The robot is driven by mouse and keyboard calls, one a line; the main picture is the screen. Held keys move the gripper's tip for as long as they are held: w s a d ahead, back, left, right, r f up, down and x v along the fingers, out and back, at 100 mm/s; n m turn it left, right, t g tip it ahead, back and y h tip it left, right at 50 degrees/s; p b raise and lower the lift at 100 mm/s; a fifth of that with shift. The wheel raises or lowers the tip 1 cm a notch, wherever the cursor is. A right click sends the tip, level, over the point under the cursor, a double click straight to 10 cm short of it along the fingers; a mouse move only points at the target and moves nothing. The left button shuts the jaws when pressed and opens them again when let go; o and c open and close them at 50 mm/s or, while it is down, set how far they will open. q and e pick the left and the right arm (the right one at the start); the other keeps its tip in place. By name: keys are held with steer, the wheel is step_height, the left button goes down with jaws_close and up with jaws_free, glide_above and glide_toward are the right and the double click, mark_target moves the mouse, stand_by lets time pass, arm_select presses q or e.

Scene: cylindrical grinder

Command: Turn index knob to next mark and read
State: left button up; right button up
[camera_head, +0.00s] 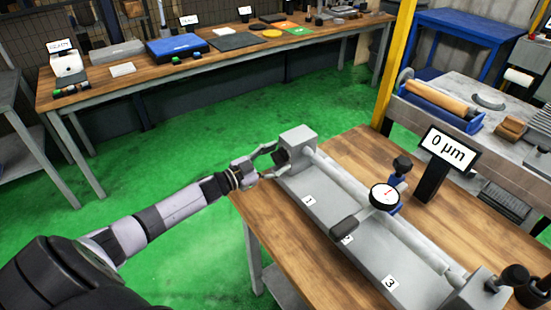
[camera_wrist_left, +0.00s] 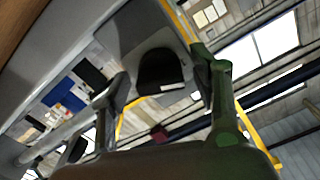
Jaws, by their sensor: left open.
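The index knob (camera_head: 281,157) is black and sits on the left end face of the grey headstock block (camera_head: 298,138). In the left wrist view the dark knob (camera_wrist_left: 160,72) lies between my fingers, with a small pale mark at its lower edge. My left gripper (camera_head: 272,161) is open at the knob, one finger on each side; it also shows in the wrist view (camera_wrist_left: 166,88). I cannot tell whether the fingers touch the knob. The display (camera_head: 447,149) reads 0 µm. The dial gauge (camera_head: 385,196) stands over the long cylinder. My right gripper is not in view.
The grey bed (camera_head: 325,205) carries labels 1, 2 and 3 and rests on a wooden table (camera_head: 262,207). Black knobs (camera_head: 515,276) stand at its right end. A yellow post (camera_head: 396,62) rises behind the table. Green floor (camera_head: 190,150) is clear to the left.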

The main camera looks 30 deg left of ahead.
arm_select(q)
steer(key=shift+c, duration=0.4)
steer(key=shift+c, duration=0.8)
steer(key=c, duration=0.9)
